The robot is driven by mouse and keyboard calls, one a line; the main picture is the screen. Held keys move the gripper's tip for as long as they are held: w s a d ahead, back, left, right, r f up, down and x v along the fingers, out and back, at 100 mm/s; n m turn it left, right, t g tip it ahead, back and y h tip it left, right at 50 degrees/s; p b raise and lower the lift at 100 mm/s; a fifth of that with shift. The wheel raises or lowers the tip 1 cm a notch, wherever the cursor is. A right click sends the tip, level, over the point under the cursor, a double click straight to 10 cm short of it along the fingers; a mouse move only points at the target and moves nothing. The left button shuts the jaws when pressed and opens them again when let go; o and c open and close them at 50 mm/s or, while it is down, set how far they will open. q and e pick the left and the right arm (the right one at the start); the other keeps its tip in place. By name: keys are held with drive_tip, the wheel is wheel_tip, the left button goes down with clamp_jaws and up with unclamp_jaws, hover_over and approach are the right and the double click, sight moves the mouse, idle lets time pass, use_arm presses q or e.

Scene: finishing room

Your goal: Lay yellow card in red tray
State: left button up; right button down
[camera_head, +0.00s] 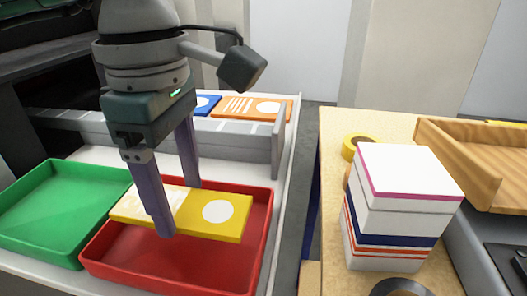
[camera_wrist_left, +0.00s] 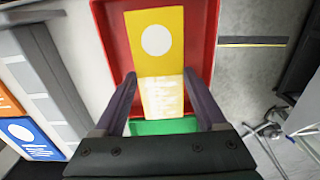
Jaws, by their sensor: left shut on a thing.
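The yellow card (camera_head: 232,226) has a white circle and a pale printed half. My left gripper (camera_head: 176,210) is shut on the card across its pale half, one finger at each long edge. The card lies over the red tray (camera_head: 258,255), its pale end reaching over the side near the green tray. In the left wrist view, the yellow card (camera_wrist_left: 172,27) extends away from my left gripper (camera_wrist_left: 160,75) over the red tray (camera_wrist_left: 119,45). I cannot tell the exact gap between card and tray floor. My right gripper is not in view.
A green tray (camera_head: 50,212) stands left of the red tray. Behind a grey divider (camera_head: 235,148) lie an orange card (camera_head: 250,106) and a blue card (camera_head: 205,103). At right, a bench holds a stack of white boxes (camera_head: 405,205), a tape roll (camera_head: 350,147) and a wooden tray (camera_head: 470,160).

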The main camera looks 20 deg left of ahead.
sight(181, 206)
use_arm(q)
wheel_tip(181, 206, down, 4)
drive_tip(key=shift+s+b, duration=0.1)
drive_tip(key=shift+b, duration=1.15)
drive_tip(key=shift+f, duration=0.25)
drive_tip(key=shift+r, duration=0.15)
drive_tip(key=shift+f, duration=0.2)
drive_tip(key=o, duration=1.3)
drive_tip(key=shift+c, duration=0.2)
drive_tip(key=shift+r, duration=0.1)
drive_tip(key=shift+r, duration=0.3)
wheel_tip(181, 206, up, 12)
drive_tip(key=shift+f, duration=0.15)
